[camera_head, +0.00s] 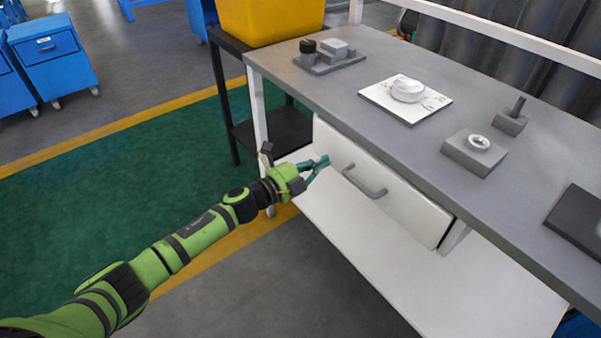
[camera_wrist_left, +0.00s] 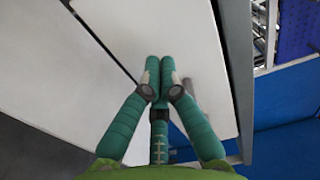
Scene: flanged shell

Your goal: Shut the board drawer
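The board drawer (camera_head: 385,187) is a white-fronted drawer under the grey bench top, with a grey bar handle (camera_head: 364,182). Its inside does not show, and how far it stands out is hard to tell. My left gripper (camera_head: 326,162) is green with teal fingers. It is at the left part of the drawer front, left of the handle, and holds nothing. In the left wrist view its fingertips (camera_wrist_left: 161,62) are together in front of the white drawer front (camera_wrist_left: 190,50); touch is not clear. My right gripper is in neither view.
The bench top (camera_head: 300,80) carries a white plate with a round part (camera_head: 407,90), grey blocks (camera_head: 474,152) and a dark pad (camera_head: 577,222). A white lower shelf (camera_head: 430,280) juts out below the drawer. A yellow bin (camera_head: 270,20) stands behind left.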

